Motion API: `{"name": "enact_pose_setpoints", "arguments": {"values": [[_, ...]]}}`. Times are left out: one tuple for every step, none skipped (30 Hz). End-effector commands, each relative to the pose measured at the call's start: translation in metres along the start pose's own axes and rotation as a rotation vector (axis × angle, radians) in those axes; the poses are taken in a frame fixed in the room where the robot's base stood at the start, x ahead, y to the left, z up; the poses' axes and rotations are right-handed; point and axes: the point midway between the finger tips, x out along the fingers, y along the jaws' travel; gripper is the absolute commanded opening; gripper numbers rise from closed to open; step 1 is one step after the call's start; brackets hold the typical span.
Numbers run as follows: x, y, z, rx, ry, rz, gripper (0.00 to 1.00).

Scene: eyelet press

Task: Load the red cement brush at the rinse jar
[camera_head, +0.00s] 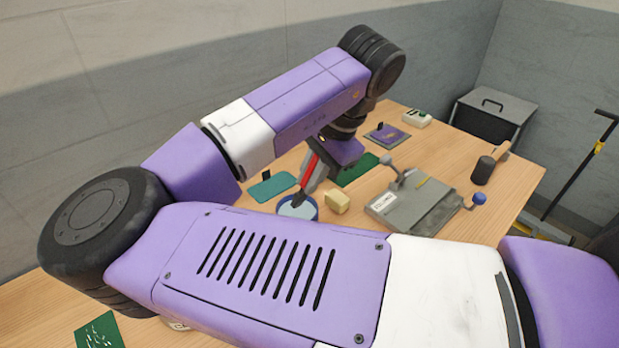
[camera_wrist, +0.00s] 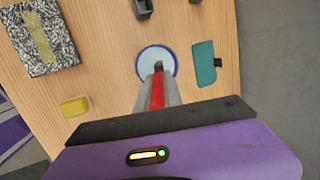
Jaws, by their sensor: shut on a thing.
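The red cement brush (camera_head: 308,172) is held between the fingers of my gripper (camera_head: 312,176), which is shut on it. The brush points down, slightly tilted in the head view, with its dark tip low. The brush also shows in the wrist view (camera_wrist: 157,92), red between the grey fingers. The rinse jar (camera_head: 312,211) is round with a blue rim and pale inside, directly below the brush. In the wrist view the dark tip overlaps the opening of the jar (camera_wrist: 143,64). I cannot tell how deep the tip reaches or whether it touches anything inside.
A yellow block (camera_head: 338,201) stands right beside the jar in the head view. A teal flat piece (camera_head: 272,186) lies behind it to the left. A grey press-like plate with levers (camera_head: 412,204) and a dark cylinder (camera_head: 482,171) stand to the right. My arm hides much of the near table.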

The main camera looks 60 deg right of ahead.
Motion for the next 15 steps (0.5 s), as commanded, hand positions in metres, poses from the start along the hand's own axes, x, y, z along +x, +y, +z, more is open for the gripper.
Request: {"name": "enact_pose_setpoints", "arguments": {"values": [[-0.007,-0.002,0.001,0.000,0.001,0.000,0.00],[-0.009,-0.003,0.002,0.000,0.001,-0.001,0.00],[-0.012,-0.004,0.002,0.000,0.001,-0.001,0.00],[-0.014,-0.005,0.002,0.000,0.001,-0.001,0.00],[-0.016,-0.005,0.003,0.000,0.001,-0.001,0.00],[-0.019,-0.006,0.003,0.000,0.001,-0.001,0.00],[-0.021,-0.007,0.004,0.000,0.001,-0.001,0.00],[-0.023,-0.007,0.004,-0.001,0.001,-0.001,0.00],[-0.026,-0.008,0.004,-0.001,0.001,-0.001,0.00],[-0.028,-0.009,0.005,-0.001,0.001,-0.001,0.00],[-0.030,-0.010,0.005,-0.001,0.000,-0.001,0.00],[-0.033,-0.011,0.006,-0.001,0.000,-0.001,0.00],[-0.035,-0.011,0.006,-0.001,0.000,-0.001,0.00],[-0.037,-0.012,0.007,-0.001,0.000,-0.001,0.00],[-0.039,-0.013,0.007,-0.001,0.000,-0.001,0.00]]}}
